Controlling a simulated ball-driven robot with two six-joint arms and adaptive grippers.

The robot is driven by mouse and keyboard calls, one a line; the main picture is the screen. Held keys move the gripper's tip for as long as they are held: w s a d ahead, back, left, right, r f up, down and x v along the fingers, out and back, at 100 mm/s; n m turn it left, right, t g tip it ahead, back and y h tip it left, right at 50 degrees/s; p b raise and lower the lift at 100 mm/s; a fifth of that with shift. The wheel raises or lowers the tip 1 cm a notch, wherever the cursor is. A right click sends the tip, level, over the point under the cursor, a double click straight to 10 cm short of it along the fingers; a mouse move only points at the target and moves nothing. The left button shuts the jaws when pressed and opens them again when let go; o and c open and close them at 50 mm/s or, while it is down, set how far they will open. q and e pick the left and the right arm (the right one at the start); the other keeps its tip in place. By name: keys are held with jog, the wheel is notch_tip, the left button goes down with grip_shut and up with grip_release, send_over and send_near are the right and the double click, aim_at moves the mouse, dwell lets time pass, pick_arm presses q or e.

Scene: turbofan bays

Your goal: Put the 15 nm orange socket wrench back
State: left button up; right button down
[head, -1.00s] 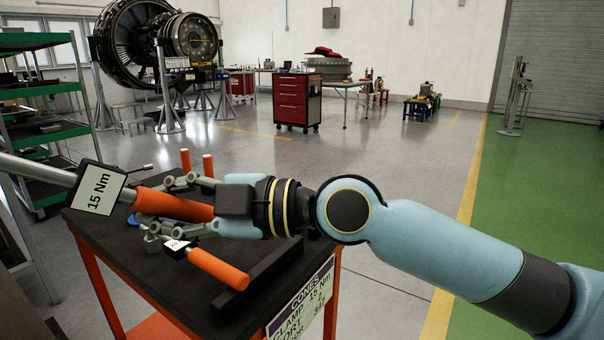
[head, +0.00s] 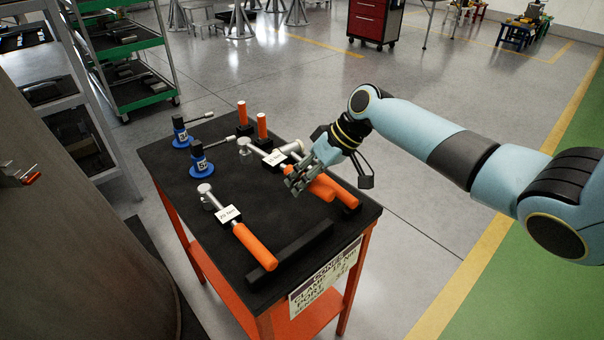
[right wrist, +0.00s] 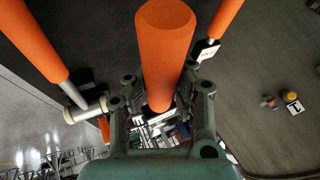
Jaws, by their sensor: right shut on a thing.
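My right gripper (head: 308,178) is over the right part of the cart's black top (head: 225,140), shut on the orange handle (head: 322,187) of a socket wrench. The handle also shows between the fingers in the right wrist view (right wrist: 165,50). The held wrench lies low at the cart top; I cannot tell whether it touches. Its 15 Nm label is not readable now. A third orange-handled wrench (head: 255,243) lies at the front left. My left gripper is not in view.
Two tools with blue round bases (head: 199,166) stand at the left. A black bar (head: 290,253) runs along the front edge. Green-edged shelves (head: 130,45) stand behind at left.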

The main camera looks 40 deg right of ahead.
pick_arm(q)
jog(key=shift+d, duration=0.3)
pick_arm(e)
jog(key=shift+r, duration=0.1)
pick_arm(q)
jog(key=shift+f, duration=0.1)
pick_arm(e)
jog(key=shift+f+b, duration=2.1)
jog(key=shift+f, duration=0.65)
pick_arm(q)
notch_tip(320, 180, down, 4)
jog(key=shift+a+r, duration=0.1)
pick_arm(e)
jog(key=shift+r, duration=0.1)
pick_arm(q)
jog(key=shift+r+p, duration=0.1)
jog(key=shift+p, duration=0.2)
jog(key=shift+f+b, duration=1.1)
pick_arm(e)
jog(key=shift+f, duration=1.4)
jog(key=shift+s, duration=0.1)
jog(key=c, duration=1.1)
grip_release()
jog(key=shift+f, duration=0.1)
